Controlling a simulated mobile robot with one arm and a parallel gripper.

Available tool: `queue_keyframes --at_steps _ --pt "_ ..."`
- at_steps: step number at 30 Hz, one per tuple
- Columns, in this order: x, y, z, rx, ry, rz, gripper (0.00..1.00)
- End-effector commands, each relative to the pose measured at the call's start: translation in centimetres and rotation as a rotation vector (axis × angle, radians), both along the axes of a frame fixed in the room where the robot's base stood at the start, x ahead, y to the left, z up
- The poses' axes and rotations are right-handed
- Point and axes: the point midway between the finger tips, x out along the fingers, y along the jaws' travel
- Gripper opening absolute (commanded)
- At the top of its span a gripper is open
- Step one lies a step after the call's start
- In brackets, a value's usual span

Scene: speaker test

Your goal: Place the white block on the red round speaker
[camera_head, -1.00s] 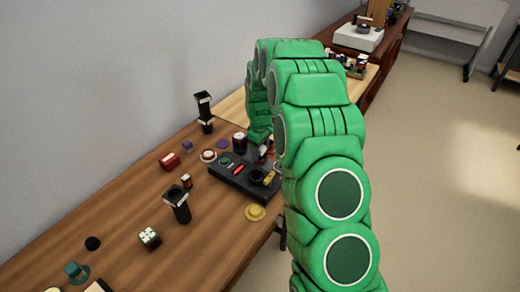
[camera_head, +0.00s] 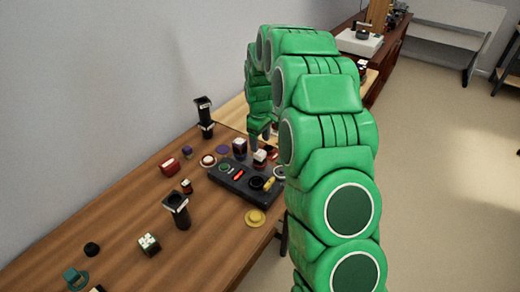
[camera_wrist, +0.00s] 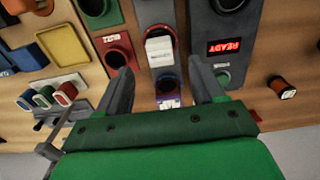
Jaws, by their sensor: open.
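The white block (camera_wrist: 160,50) sits on a round, red-rimmed fitting, the red round speaker (camera_wrist: 151,31), in the wrist view. The block covers most of the speaker, and the red rim shows at its edge. In the head view the white block (camera_head: 260,155) stands at the back right of the dark panel. My gripper (camera_wrist: 160,69) is open, with one finger on either side of the block in the picture and no visible contact. In the head view my gripper (camera_head: 260,132) is small, above and behind the block, partly hidden by my green arm.
The dark panel (camera_head: 232,183) carries a lit red display (camera_wrist: 224,46) and round fittings. Black stands (camera_head: 177,209) and small coloured items are scattered over the wooden table (camera_head: 110,215). A yellow disc (camera_head: 255,217) lies near the front edge. The wall bounds the left side.

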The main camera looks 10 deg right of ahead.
Motion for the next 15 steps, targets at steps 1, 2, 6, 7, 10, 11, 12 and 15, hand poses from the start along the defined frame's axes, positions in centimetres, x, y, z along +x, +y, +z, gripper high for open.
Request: queue_keyframes --at_steps 1,2,6,7,10,11,12,15 --pt "0.0 0.0 1.1 0.0 -0.003 0.0 0.68" --pt "0.0 0.0 1.7 0.0 -0.003 0.0 0.68" --pt "0.1 0.0 3.6 0.0 -0.003 0.0 0.68" --pt "0.1 0.0 3.9 0.001 -0.002 0.0 0.68" --pt "0.0 0.0 4.5 0.0 0.0 0.0 0.68" --pt "0.0 0.0 4.7 0.0 0.0 0.0 0.68" --pt "0.0 0.0 4.7 0.0 0.0 0.0 0.68" --pt "-0.5 0.1 5.1 0.001 0.003 -0.007 0.68"
